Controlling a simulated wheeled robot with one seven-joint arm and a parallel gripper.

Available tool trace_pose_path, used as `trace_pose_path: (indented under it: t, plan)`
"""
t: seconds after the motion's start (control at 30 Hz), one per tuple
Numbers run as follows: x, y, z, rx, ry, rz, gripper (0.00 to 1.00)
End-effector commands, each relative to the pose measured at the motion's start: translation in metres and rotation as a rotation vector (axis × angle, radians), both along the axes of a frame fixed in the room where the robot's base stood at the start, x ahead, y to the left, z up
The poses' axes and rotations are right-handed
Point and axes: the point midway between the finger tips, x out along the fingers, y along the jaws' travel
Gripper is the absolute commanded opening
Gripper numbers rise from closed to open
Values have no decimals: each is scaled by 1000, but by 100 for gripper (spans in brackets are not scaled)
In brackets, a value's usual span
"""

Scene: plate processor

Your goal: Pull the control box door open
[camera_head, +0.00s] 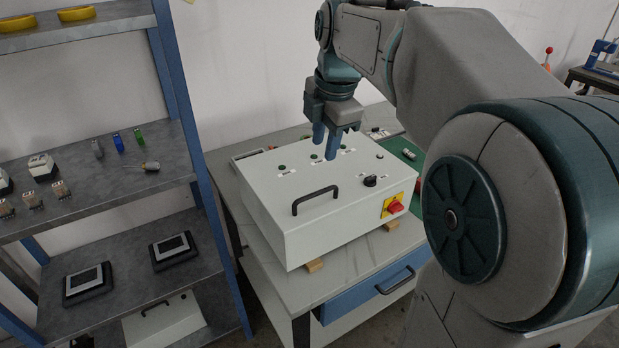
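The control box (279,215) is a white box lying on a table, with its panel facing up. Its door (345,193) is shut. I cannot tell whether the fingertips touch the panel.
The table (328,277) has a blue drawer (370,294) below the box. A shelf unit (191,160) with small parts and panels stands close on the left. A green surface (405,152) lies behind the box. My arm fills the right side.

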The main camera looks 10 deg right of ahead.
Motion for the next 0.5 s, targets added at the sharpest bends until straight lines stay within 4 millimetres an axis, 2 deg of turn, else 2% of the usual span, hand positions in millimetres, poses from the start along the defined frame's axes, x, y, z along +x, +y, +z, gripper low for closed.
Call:
trace_pose_path:
  t: [0.13, 0.23, 0.5]
  plan:
    - [4, 0, -5, -4, 1, 36, 33]
    - [6, 1, -18, -5, 2, 37, 33]
    - [16, 4, -74, -5, 6, 35, 33]
